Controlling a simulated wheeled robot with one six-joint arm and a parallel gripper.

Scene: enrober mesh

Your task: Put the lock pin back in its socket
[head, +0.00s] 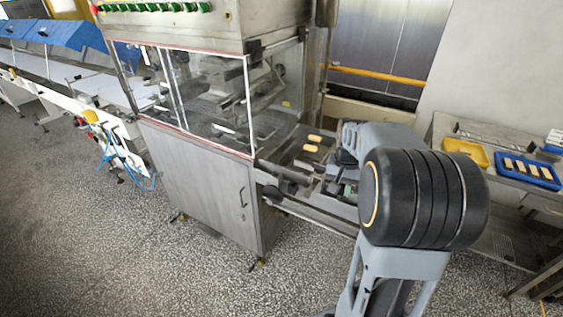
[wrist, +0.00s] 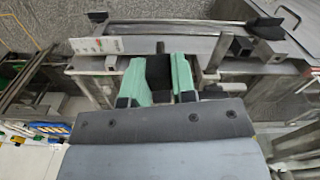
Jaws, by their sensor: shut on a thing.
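In the wrist view my gripper (wrist: 159,68) has its two green fingers closed on a dark, blocky piece, which I take to be the lock pin (wrist: 159,73). A narrow dark stub shows just beyond it, against a grey metal rail (wrist: 200,48). I cannot tell whether the pin touches the rail or sits in a socket. The socket cannot be made out. In the head view my arm hides most of the gripper, and only a bit of green shows beside the conveyor end of the machine; the pin is not visible there.
The steel machine with clear guards (head: 205,90) stands left of my arm. Two pale bars lie on its outfeed (head: 295,160). A yellow tray (head: 465,150) and a blue tray (head: 528,178) with several bars stand on a right-hand bench. Speckled floor in front is clear.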

